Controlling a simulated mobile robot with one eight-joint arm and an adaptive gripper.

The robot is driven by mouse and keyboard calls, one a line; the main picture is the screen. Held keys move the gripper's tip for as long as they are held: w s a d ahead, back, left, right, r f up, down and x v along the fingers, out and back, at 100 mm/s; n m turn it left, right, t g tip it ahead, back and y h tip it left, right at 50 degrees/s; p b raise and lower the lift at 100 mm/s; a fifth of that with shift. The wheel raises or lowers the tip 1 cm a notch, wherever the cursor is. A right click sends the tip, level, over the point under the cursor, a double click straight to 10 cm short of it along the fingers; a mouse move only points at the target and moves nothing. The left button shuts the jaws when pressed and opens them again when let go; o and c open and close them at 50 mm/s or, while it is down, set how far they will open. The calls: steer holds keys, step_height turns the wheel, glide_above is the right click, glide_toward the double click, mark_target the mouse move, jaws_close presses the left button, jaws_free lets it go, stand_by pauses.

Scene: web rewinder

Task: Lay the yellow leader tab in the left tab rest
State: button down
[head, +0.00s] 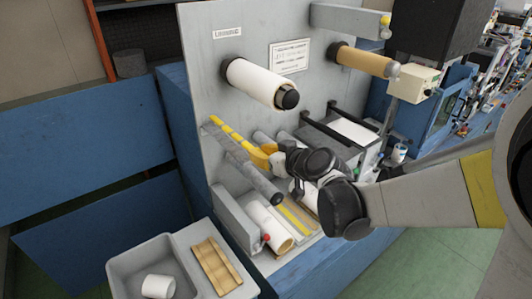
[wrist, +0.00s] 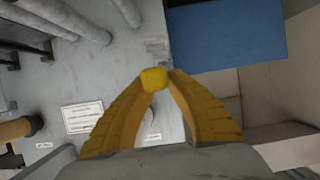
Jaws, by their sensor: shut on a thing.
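My gripper (wrist: 153,90) points away from the wrist camera, its two yellow-brown fingers closing at the tips on a small yellow block, which looks like the yellow leader tab (wrist: 153,79). In the head view my gripper (head: 262,155) is beside the grey rollers on the machine's front, below the white roll. I cannot tell for sure which part is the left tab rest.
A white roll (head: 262,83) sticks out above my gripper, and a tan roll (head: 362,60) is at the upper right. Below are a white roll with a brown core (head: 268,228), a wooden grooved block (head: 216,267) and a grey bin (head: 122,272) holding a small white roll.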

steer(key=shift+w+a+f, duration=0.25)
steer(key=shift+w, duration=0.15)
step_height(320, 180, down, 4)
steer(key=b, duration=0.4)
steer(key=shift+f, duration=0.1)
steer(key=shift+s, duration=0.1)
steer(key=c, duration=1.3)
jaws_free()
steer(key=shift+c, duration=0.2)
steer(key=shift+d, duration=0.1)
steer(key=v, duration=1.2)
steer(key=s+d+f+m+g+h+b, duration=0.1)
steer(key=s+d+f+m+h+b, duration=0.1)
steer(key=s+d+f+b, duration=0.2)
steer(key=s+d+f+m+g+h+b, duration=0.1)
steer(key=s+d+f+m+h+b, duration=0.1)
steer(key=s+f+b, duration=0.6)
steer(key=s+d+f+m+g+h+b, duration=0.2)
steer(key=s+d+f+b, duration=0.4)
steer(key=f+b, duration=0.7)
step_height(320, 180, down, 5)
steer(key=shift+m+h, duration=0.4)
steer(key=shift+h, duration=0.4)
